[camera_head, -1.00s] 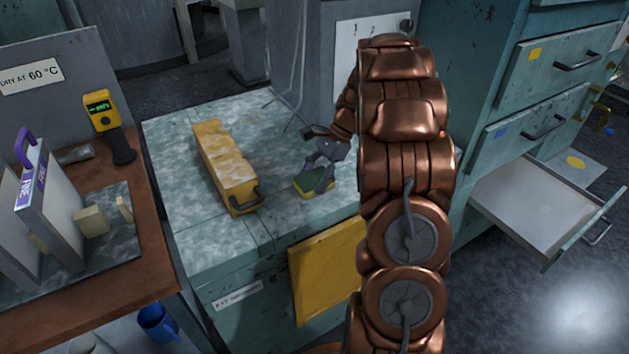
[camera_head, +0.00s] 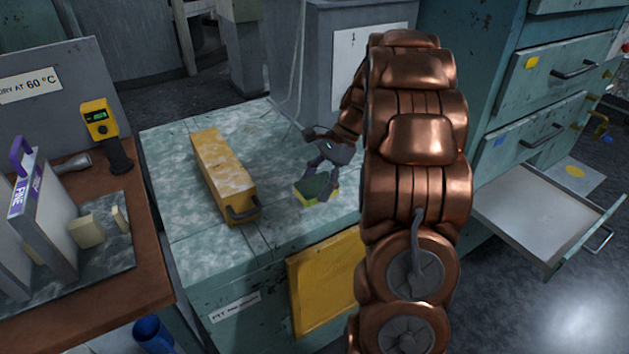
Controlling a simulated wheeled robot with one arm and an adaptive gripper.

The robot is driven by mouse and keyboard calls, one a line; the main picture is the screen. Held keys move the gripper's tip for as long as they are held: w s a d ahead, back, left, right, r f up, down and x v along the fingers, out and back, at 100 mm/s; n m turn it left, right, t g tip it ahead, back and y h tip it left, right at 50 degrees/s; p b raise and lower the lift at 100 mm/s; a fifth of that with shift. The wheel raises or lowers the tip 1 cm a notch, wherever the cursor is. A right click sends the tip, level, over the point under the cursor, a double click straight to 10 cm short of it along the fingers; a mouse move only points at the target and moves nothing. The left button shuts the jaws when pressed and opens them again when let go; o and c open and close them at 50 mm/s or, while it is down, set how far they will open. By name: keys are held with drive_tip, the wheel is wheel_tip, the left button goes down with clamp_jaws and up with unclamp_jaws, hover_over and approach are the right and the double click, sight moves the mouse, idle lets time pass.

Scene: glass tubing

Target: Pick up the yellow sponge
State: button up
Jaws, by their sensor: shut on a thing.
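The yellow sponge (camera_head: 331,192) has a dark green top and is in the camera_head view, over the right part of the worn teal bench top (camera_head: 285,140). My gripper (camera_head: 318,188) is shut on the sponge, with its dark fingers on either side of it. The sponge is tilted in the jaws. I cannot tell exactly how far it is above the bench top. The fingers hide part of the sponge. My copper arm stands in front of the bench's right side.
A long yellow box (camera_head: 225,172) with a dark handle lies left of my gripper. A brown table (camera_head: 150,250) at the left holds a yellow meter (camera_head: 100,120) and upright panels. An open drawer (camera_head: 535,210) juts out at the right. The bench's back middle is clear.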

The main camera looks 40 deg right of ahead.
drive_tip(key=s+a+r+b, duration=0.1)
drive_tip(key=s+a, duration=0.3)
drive_tip(key=s, duration=0.8)
drive_tip(key=shift+a+b, duration=0.15)
drive_tip(key=shift+b, duration=0.25)
